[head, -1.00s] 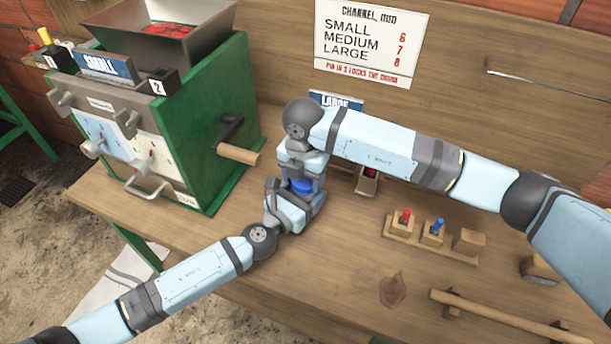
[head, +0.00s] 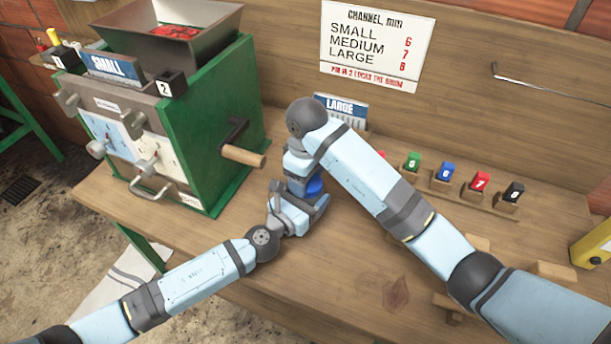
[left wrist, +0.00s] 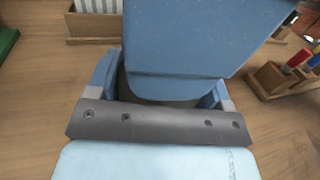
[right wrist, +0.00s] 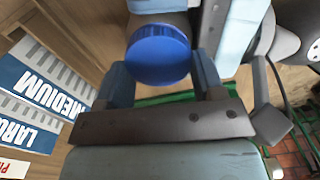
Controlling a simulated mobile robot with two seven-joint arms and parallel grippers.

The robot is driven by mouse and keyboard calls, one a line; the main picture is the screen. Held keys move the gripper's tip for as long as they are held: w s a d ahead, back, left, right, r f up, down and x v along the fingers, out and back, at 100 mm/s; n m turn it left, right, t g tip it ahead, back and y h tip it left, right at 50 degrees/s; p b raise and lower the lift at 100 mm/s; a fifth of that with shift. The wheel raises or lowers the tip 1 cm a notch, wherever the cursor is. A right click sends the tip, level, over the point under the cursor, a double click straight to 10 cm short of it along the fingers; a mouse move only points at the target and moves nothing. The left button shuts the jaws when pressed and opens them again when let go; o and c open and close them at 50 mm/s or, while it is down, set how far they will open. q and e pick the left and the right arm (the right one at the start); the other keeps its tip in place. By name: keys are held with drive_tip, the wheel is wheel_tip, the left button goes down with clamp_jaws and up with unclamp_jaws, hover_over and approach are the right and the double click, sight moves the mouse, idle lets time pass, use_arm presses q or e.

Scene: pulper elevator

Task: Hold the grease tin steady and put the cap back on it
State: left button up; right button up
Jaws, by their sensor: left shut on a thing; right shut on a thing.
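The blue ribbed cap (right wrist: 158,55) sits between the fingers of my right gripper (right wrist: 162,82), which is shut on it. The cap also shows as a blue patch in the head view (head: 315,187). A grey rounded body, apparently the grease tin (right wrist: 160,19), is right against the cap in the right wrist view. My left gripper (left wrist: 160,92) is shut on the tin, mostly hidden behind a large blue part in the left wrist view. In the head view the right gripper (head: 301,178) is directly over the left (head: 300,204). Whether the cap is seated is hidden.
The green pulper (head: 215,130) with its wooden-handled crank (head: 243,156) stands close to the left of the grippers. A LARGE card (head: 340,108) and a row of coloured numbered blocks (head: 445,172) stand behind. The bench front is mostly clear.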

drive_tip(key=shift+r, duration=0.1)
drive_tip(key=o, duration=0.9)
drive_tip(key=shift+c, duration=0.5)
